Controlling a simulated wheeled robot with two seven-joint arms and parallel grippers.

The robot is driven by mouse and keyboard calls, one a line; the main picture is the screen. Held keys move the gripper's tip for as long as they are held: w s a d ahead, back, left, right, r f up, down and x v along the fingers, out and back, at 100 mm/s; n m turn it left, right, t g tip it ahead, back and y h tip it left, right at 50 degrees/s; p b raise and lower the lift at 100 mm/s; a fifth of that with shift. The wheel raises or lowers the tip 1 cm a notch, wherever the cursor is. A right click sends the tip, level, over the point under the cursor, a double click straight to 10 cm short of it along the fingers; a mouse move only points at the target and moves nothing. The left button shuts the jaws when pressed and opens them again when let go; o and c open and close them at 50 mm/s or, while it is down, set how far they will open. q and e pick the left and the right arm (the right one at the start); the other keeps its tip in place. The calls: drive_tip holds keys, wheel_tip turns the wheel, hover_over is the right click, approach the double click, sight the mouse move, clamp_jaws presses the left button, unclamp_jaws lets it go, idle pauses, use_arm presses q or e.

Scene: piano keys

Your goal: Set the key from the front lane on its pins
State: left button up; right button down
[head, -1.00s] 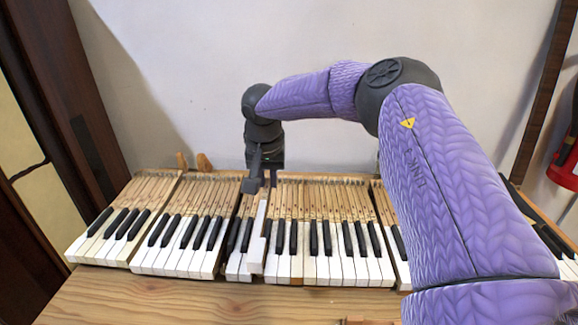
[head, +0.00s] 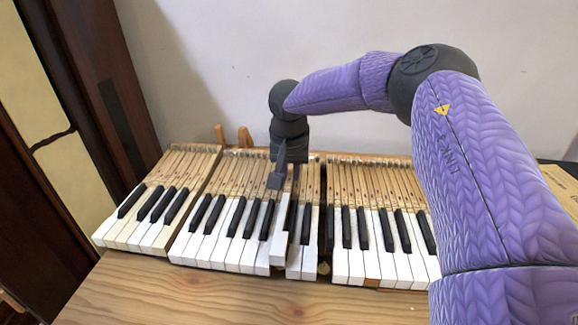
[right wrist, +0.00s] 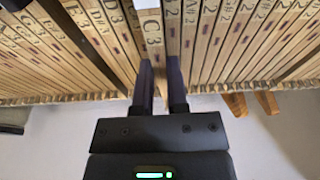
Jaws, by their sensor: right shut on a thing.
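My right gripper (head: 281,182) reaches down over the wooden back part of the keyboard, shut on a white key (head: 280,242). The key's white front points toward the near edge and appears raised above its neighbours, over the boundary beside the left-middle group of keys. Whether its holes meet any pins is hidden. In the right wrist view, my right gripper's fingers (right wrist: 161,72) stand close together beside a key stick marked C 3 (right wrist: 151,28). My left gripper is not in view.
A dark gap (head: 325,240) lies to the right of the held key, past two white keys. Rows of keys stand on both sides. Two wooden pegs (head: 244,137) rise behind. The wooden table front (head: 190,290) is bare. The wall is close behind.

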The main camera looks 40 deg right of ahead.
use_arm(q)
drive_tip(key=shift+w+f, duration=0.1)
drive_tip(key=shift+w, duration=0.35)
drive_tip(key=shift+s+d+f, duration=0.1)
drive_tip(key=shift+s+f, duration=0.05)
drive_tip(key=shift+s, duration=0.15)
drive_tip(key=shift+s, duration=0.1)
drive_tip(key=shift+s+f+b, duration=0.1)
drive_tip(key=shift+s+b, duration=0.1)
drive_tip(key=shift+b, duration=0.1)
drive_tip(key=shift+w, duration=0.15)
